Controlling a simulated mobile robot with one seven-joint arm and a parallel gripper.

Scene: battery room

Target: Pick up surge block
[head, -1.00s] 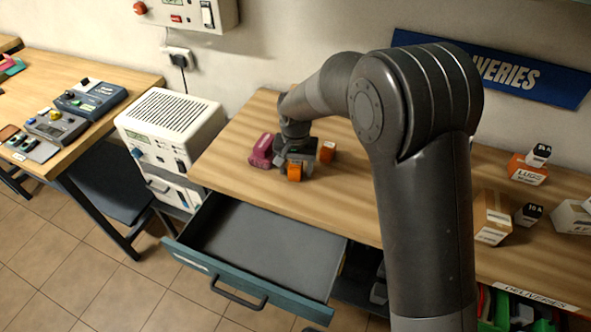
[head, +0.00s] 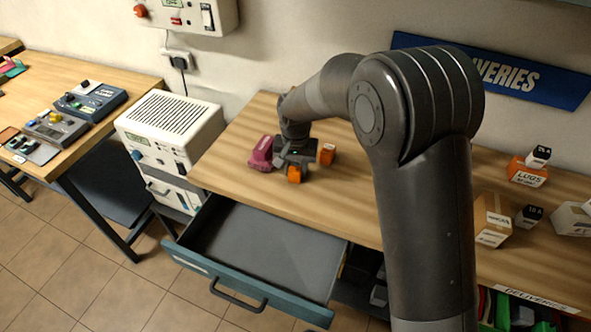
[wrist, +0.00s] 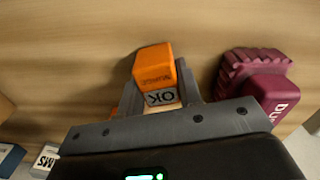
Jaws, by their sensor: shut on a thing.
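The surge block appears to be the orange block (wrist: 154,68) between my gripper's fingers in the wrist view. It has small dark lettering, blurred, and a pale face marked OK. In the head view this orange block (head: 294,175) shows at the front of my gripper (head: 295,162), low over the wooden bench. My gripper (wrist: 158,108) is shut on it. The fingers hide part of its sides. I cannot tell whether it touches the bench top.
A maroon ribbed block (head: 261,152) lies close at the left of my gripper, and another orange block (head: 327,154) stands close at the right. An open, empty-looking drawer (head: 265,250) juts out below. Boxes (head: 493,220) stand at the bench's right; the middle is clear.

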